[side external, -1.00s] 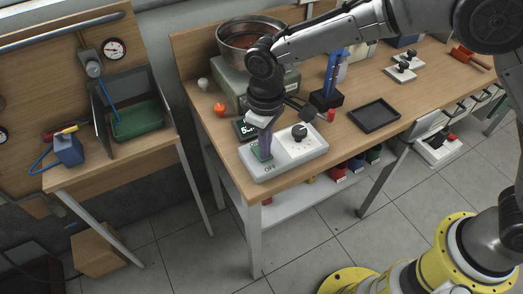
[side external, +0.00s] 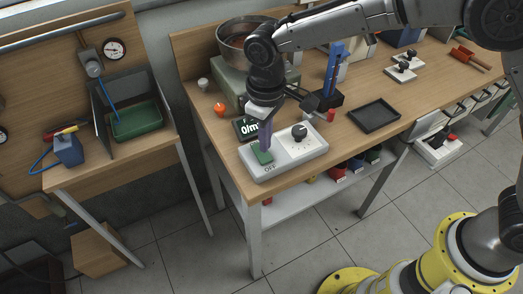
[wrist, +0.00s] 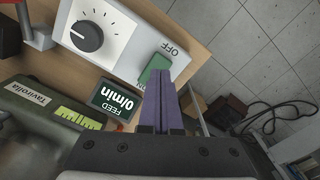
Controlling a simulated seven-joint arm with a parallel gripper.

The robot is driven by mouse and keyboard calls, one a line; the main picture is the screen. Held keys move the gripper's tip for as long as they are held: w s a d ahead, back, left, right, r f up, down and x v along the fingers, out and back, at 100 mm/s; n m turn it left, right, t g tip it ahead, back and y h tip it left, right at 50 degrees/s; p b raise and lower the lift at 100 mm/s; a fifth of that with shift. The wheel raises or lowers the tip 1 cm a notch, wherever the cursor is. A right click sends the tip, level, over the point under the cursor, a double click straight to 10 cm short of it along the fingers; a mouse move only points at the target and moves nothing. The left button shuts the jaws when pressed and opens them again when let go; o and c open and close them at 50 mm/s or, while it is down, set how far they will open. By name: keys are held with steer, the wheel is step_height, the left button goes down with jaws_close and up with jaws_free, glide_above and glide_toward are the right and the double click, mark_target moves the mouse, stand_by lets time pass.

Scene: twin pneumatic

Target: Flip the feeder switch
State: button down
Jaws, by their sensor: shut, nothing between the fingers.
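The feeder switch is a green rocker (side external: 263,157) at the left end of a white control box (side external: 290,170) near the table's front corner. An OFF label is printed at its front end. In the wrist view the green rocker (wrist: 155,70) is partly hidden by the fingers. My gripper (side external: 266,147) points down with its purple fingers shut and empty, at the rear part of the rocker. I cannot tell whether the tips touch it. The fingers (wrist: 160,62) also show in the wrist view. The feed display (wrist: 117,102) reads 0/min.
A black dial knob (side external: 299,132) is on the same box, right of the switch. Behind stand the feeder with a steel bowl (side external: 232,38) and an orange knob (side external: 219,108). A black tray (side external: 374,115) lies to the right. Floor is open beyond the table's front edge.

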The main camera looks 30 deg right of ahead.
mark_target(265, 157)
steer(key=shift+r, duration=2.15)
steer(key=d+r+m+t, duration=0.2)
steer(key=d+r, duration=0.7)
steer(key=r, duration=0.1)
steer(key=s+d+r+m+t+y, duration=0.1)
steer(key=s+d+r, duration=0.2)
steer(key=d, duration=0.2)
steer(key=s+d+r+m+t, duration=0.1)
steer(key=s+d+r, duration=0.2)
steer(key=d, duration=0.1)
steer(key=s+d+m+t, duration=0.1)
steer(key=s+d, duration=0.6)
steer(key=s, duration=0.2)
steer(key=s+d+f+m+h, duration=0.1)
steer(key=s+d+f, duration=0.1)
steer(key=s+f, duration=0.5)
steer(key=shift+s+d+t, duration=0.25)
steer(key=shift+s+t, duration=0.05)
steer(key=shift+s, duration=0.5)
